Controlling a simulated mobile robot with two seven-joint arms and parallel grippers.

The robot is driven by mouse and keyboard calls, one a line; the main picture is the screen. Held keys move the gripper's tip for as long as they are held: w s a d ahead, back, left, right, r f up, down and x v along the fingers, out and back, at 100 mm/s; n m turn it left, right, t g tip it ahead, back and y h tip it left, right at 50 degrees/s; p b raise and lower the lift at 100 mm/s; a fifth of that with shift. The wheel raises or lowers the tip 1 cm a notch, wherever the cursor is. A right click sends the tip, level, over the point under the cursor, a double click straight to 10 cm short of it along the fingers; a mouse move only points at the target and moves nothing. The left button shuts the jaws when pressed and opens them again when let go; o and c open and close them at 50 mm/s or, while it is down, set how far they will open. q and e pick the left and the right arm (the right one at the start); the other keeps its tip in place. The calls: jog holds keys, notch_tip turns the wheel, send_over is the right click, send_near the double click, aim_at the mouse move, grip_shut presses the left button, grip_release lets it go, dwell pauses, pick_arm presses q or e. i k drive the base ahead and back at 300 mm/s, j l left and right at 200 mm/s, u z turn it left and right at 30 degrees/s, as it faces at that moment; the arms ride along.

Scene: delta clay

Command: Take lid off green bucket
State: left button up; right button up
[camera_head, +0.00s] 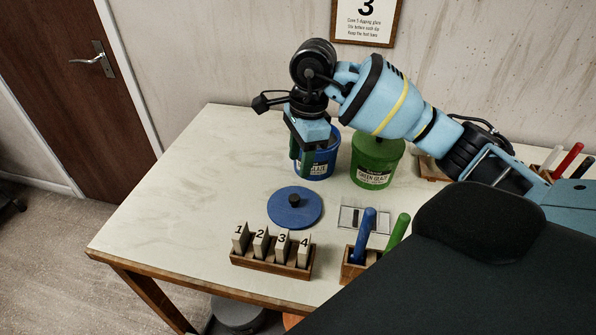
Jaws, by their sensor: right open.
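The green bucket (375,166) stands on the table, right of the blue bucket (318,161). My right arm passes over the green bucket and hides most of its top; a green surface and a dark spot show just under the arm. The blue lid (295,208) with a black knob lies flat on the table in front of the blue bucket. My right gripper (304,160) points down at the left front side of the blue bucket, left of the green bucket. It is open, and I see nothing held in it. My left gripper is not in view.
A wooden rack (271,258) with numbered tiles stands at the table's front. A wooden holder (358,264) with blue and green handles is right of it, with a small flat tray (363,219) behind. The table's left side is clear.

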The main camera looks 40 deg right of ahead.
aim_at(371, 147)
jog(key=k+j, duration=0.8)
